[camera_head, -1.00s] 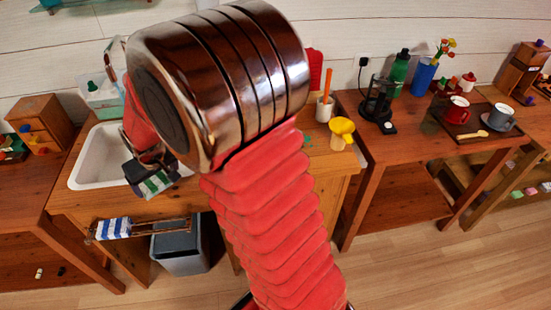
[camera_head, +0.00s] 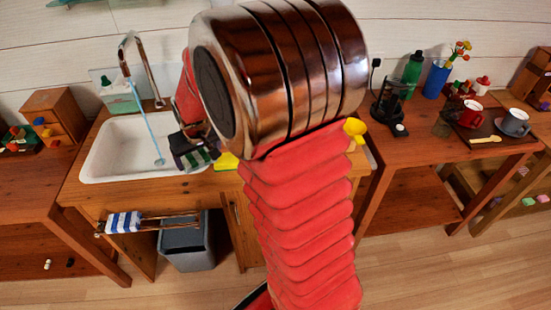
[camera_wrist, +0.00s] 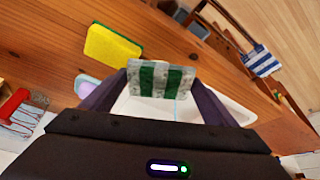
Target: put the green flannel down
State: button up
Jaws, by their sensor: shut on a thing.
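The green flannel (camera_wrist: 155,80), striped green and pale grey, is between the two fingers of my gripper (camera_wrist: 162,92) in the wrist view. In the head view the flannel (camera_head: 196,159) shows at the tip of my gripper (camera_head: 190,150), by the right edge of the white sink (camera_head: 125,150). My gripper is shut on it. The wrist view shows wooden worktop beyond the flannel; I cannot tell whether the flannel touches it. My arm hides part of the worktop in the head view.
A yellow and green sponge (camera_wrist: 112,46) lies on the worktop near the flannel. A blue-and-white striped cloth (camera_head: 124,223) hangs on a front rail above a grey bin (camera_head: 186,245). A tap (camera_head: 140,65) stands behind the sink. A yellow object (camera_head: 355,128) is partly hidden by my arm.

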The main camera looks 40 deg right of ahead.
jog(key=s+d+m, duration=0.1)
jog(key=d, duration=0.3)
jog(key=s+d+r, duration=0.1)
jog(key=s+d, duration=0.1)
jog(key=d, duration=0.2)
jog(key=s+d+r+m+h, duration=0.1)
jog(key=d, duration=0.3)
jog(key=shift+s+r+m, duration=0.15)
jog(key=shift+r+m, duration=0.05)
jog(key=shift+m, duration=0.1)
jog(key=s+d+r+m, duration=0.2)
jog(key=s+d, duration=0.4)
jog(key=d, duration=0.3)
jog(key=shift+s+d+g+h, duration=0.2)
jog(key=shift+d+g+h, duration=0.1)
jog(key=shift+g+h, duration=0.1)
jog(key=shift+f, duration=3.1)
jog(key=shift+f, duration=1.85)
jog(key=shift+f, duration=0.1)
